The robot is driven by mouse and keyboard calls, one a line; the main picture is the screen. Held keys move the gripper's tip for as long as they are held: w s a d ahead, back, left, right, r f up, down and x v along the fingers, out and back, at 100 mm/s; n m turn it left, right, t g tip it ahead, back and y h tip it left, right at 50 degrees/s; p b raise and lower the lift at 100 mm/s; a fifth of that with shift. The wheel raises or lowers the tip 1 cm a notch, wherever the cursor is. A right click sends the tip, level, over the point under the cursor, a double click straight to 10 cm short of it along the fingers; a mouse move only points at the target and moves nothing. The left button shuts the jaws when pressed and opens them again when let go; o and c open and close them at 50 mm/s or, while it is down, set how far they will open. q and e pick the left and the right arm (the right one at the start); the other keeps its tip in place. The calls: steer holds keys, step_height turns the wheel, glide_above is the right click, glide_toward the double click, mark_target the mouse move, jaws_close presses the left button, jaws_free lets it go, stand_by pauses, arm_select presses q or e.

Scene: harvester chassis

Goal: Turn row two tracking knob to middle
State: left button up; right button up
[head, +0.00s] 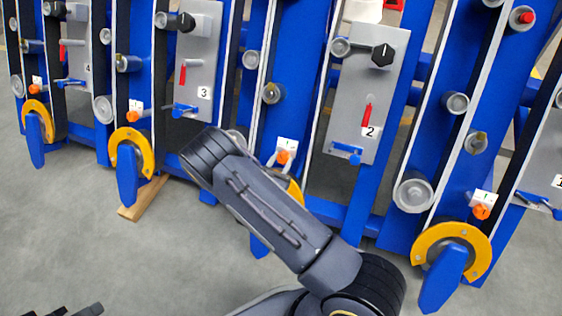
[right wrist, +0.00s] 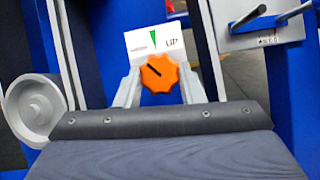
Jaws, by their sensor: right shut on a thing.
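The orange tracking knob (head: 284,157) is on the blue frame left of the plate marked 2 (head: 338,120). It shows large in the right wrist view (right wrist: 159,74), with a short black mark slanting toward upper left. Above it is a white label (right wrist: 152,44) with a green wedge and the letters UP. My right gripper (right wrist: 160,82) has a pale finger on each side of the knob and is shut on it. In the head view my right forearm covers the area below the knob. Dark pieces at the lower left edge look like my left gripper (head: 80,311), mostly cut off.
Matching orange knobs (head: 133,116) sit on the neighbouring rows. The plate marked 2 carries a black knob (head: 383,55), a red lever (head: 367,113) and a blue handle (head: 346,152). A grey roller (right wrist: 35,110) is left of my gripper. The grey floor in front is open.

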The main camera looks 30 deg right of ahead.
steer(key=shift+m, duration=0.3)
steer(key=m+g, duration=0.1)
steer(key=m, duration=0.1)
steer(key=m+g+h+b, duration=0.1)
steer(key=m, duration=0.1)
steer(key=shift+w+a+m+g, duration=0.1)
steer(key=shift+w+m+g, duration=0.05)
steer(key=shift+m+g, duration=0.15)
steer(key=shift+m+g+b, duration=0.5)
steer(key=shift+m+g, duration=0.8)
steer(key=shift+m, duration=0.9)
steer(key=o, duration=1)
steer(key=shift+r, duration=0.1)
steer(key=shift+a, duration=0.1)
